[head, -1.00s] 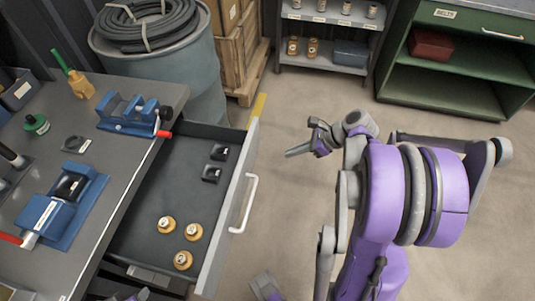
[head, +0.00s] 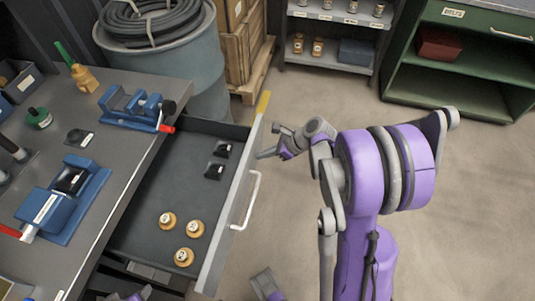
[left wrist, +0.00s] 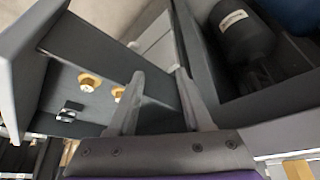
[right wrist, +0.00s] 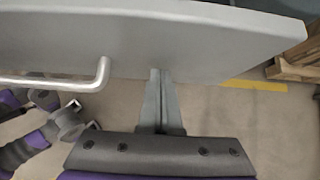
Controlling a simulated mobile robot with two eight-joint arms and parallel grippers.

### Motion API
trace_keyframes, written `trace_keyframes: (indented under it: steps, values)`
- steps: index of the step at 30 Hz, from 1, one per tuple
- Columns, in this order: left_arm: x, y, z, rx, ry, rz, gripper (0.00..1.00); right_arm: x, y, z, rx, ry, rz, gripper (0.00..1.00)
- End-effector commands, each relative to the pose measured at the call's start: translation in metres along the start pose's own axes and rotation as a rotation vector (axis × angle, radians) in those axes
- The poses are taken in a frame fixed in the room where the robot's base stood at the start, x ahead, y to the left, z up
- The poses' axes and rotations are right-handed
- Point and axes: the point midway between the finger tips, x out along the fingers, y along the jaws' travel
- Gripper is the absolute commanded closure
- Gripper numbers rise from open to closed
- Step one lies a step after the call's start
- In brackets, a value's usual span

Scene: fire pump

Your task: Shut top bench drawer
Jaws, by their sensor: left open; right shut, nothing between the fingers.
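The top bench drawer (head: 150,225) is pulled out from the bench, with its grey front panel (head: 224,232) and white handle (head: 247,203) facing right. It holds several brass-coloured round parts and two small black blocks. My right gripper (head: 262,155) is shut and empty just outside the far end of the front panel. In the right wrist view its fingers (right wrist: 158,80) point at the panel's lower edge, beside the handle (right wrist: 70,82); I cannot tell whether they touch. My left gripper (left wrist: 160,80) is open, near the drawer side in the left wrist view; the head view shows it only partly.
The bench top (head: 110,165) carries blue vises (head: 135,108) and small tools. A blue-grey barrel (head: 175,65) with a coiled hose stands behind the drawer. Wooden crates (head: 243,45), a grey shelf and a green cabinet (head: 455,75) stand at the back. Floor to the right is clear.

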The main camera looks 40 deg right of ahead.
Motion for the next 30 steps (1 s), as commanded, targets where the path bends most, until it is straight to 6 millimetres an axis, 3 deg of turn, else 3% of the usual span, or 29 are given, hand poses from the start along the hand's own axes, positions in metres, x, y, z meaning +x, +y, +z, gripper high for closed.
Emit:
trace_keyframes:
  steps: [8,14,30]
  values:
    - [0.000,0.000,0.000,0.000,0.000,0.000,0.50,0.002,0.000,0.002,-0.001,0.000,0.001,1.00]
    - [0.002,0.000,0.001,0.000,-0.001,0.000,0.50,0.016,0.001,0.016,-0.002,-0.001,0.004,1.00]
    - [0.015,0.000,0.007,0.000,-0.006,0.000,0.50,0.114,0.003,0.113,-0.004,-0.001,0.007,1.00]
